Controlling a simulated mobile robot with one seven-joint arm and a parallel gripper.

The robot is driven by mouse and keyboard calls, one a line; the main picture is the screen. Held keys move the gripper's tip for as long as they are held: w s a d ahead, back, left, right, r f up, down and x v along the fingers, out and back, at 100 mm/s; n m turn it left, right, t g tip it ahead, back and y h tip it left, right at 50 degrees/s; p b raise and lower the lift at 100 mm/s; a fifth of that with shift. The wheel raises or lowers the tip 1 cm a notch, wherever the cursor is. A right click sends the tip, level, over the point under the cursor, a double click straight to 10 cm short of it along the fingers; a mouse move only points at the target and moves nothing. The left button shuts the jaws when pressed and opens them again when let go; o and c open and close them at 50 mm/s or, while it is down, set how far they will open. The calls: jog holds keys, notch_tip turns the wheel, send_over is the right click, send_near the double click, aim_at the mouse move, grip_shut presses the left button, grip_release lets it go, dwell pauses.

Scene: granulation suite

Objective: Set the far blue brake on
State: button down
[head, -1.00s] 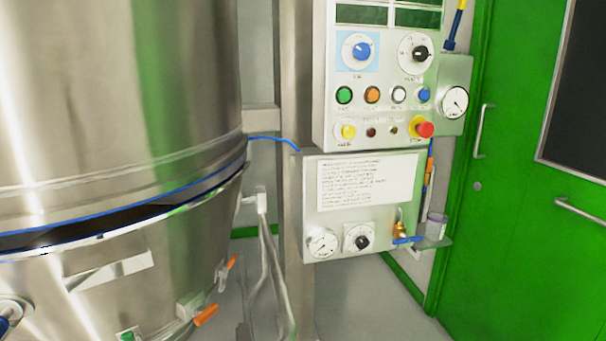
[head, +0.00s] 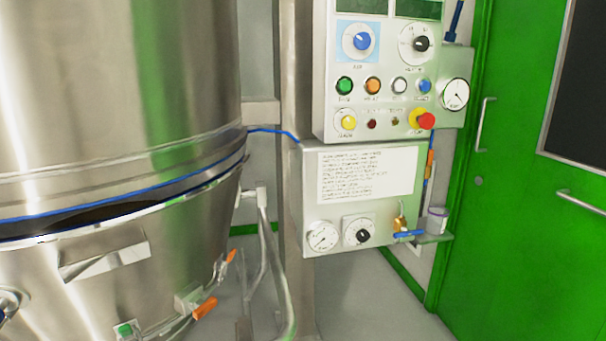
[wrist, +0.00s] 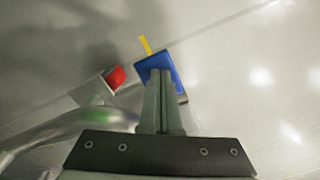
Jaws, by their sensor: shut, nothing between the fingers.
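In the wrist view a blue block-like piece (wrist: 153,62), which looks like a blue brake, sits in the upper middle. A yellow tab (wrist: 145,45) sticks up at its far edge. My gripper (wrist: 161,74) is shut and empty, its fingertips over the blue piece and hiding part of it. I cannot tell whether they touch it or whether the brake is on or off. My gripper does not show in the head view, and I cannot make out this brake there.
A red-ended part (wrist: 115,77) and a curved metal tube (wrist: 70,125) lie left of the fingers. In the head view a large steel vessel (head: 120,90) fills the left. A control panel (head: 385,90) stands in the middle, and a green door (head: 510,240) is at the right.

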jog(key=shift+f, duration=0.2)
jog(key=shift+r, duration=0.15)
notch_tip(320, 180, up, 9)
jog(key=p, duration=0.7)
dwell(0.4)
